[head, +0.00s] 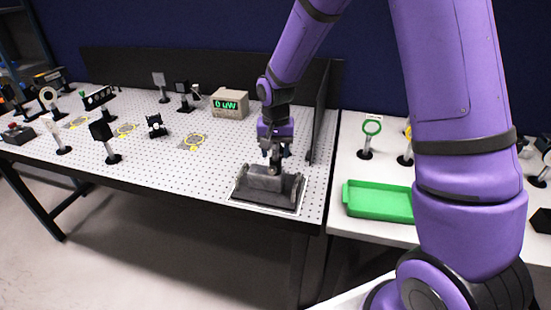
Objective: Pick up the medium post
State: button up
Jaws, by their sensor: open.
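I cannot tell which post is the medium one. No bare post shows clearly.
A dark upright panel (320,112) stands just right of my gripper. A meter with a green display (230,103) stands behind it. A green tray (378,202) lies on the right-hand white table.

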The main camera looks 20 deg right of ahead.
jog(key=shift+c, duration=0.2)
grip_shut()
jog(key=shift+r, duration=0.1)
